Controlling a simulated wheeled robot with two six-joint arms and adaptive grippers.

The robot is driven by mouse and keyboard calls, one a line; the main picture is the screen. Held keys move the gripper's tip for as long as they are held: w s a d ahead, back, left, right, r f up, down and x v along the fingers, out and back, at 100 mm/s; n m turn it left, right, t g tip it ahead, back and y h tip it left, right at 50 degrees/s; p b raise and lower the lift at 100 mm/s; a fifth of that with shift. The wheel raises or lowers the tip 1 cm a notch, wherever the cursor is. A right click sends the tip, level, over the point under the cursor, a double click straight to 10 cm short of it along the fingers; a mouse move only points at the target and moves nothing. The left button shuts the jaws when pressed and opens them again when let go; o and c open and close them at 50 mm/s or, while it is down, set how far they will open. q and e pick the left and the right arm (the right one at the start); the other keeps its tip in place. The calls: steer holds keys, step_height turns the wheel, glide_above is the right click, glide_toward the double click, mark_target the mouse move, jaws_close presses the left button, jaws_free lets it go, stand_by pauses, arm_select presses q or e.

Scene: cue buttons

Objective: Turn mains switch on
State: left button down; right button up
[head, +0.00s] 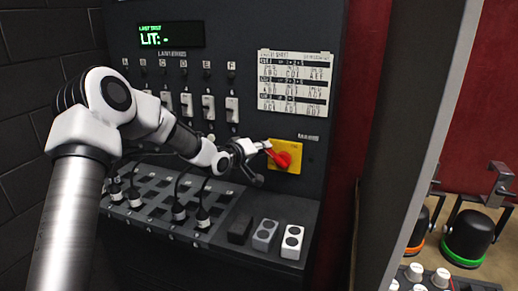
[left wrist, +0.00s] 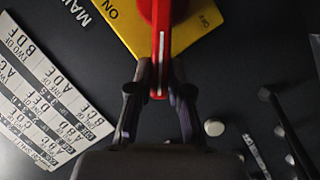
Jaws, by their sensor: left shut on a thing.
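The mains switch is a red rotary handle (head: 284,158) on a yellow plate (head: 294,168), at the right of the black panel in the head view. Its lever points up and left toward my gripper. In the left wrist view the red handle (left wrist: 161,40) runs down between my fingers, with "ON" and "OFF" printed on the yellow plate (left wrist: 124,28) to its left and right. My left gripper (head: 262,148) is shut on the handle's end; it also shows in the left wrist view (left wrist: 160,88). My right gripper is in neither view.
A display (head: 171,35) reads "LIT: -" above a row of lettered toggle switches (head: 208,107). A white printed sheet (head: 294,83) is above the switch. Plugs with cables (head: 180,210) and small boxes (head: 292,242) stand on the ledge below. A grey partition (head: 425,150) rises at right.

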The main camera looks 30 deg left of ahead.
mark_target(285, 142)
arm_select(q)
steer(key=m, duration=0.1)
steer(key=d+r+y, duration=0.1)
steer(key=r+m+p, duration=0.1)
steer(key=shift+w+d+r+m+g+y, duration=0.15)
steer(key=shift+w+d+m+g+y, duration=0.15)
steer(key=shift+d+g, duration=0.1)
steer(key=shift+w+d+r+m+y+p, duration=0.1)
steer(key=shift+d+r+m+y+p, duration=0.4)
steer(key=shift+p, duration=0.3)
steer(key=shift+w+d+r+m+g+y+p, duration=0.15)
steer(key=shift+d+m+g+y+p, duration=0.5)
steer(key=shift+m+p, duration=0.5)
steer(key=shift+w+d+m+y+p, duration=0.2)
steer(key=shift+d+m+y+p, duration=0.15)
steer(key=shift+d+m+p, duration=0.7)
steer(key=shift+a+n, duration=0.25)
steer(key=shift+n, duration=0.15)
steer(key=c, duration=1.2)
jaws_free()
steer(key=shift+f, duration=0.2)
steer(key=shift+o, duration=0.6)
steer(key=shift+w+f, duration=0.15)
steer(key=shift+f, duration=0.05)
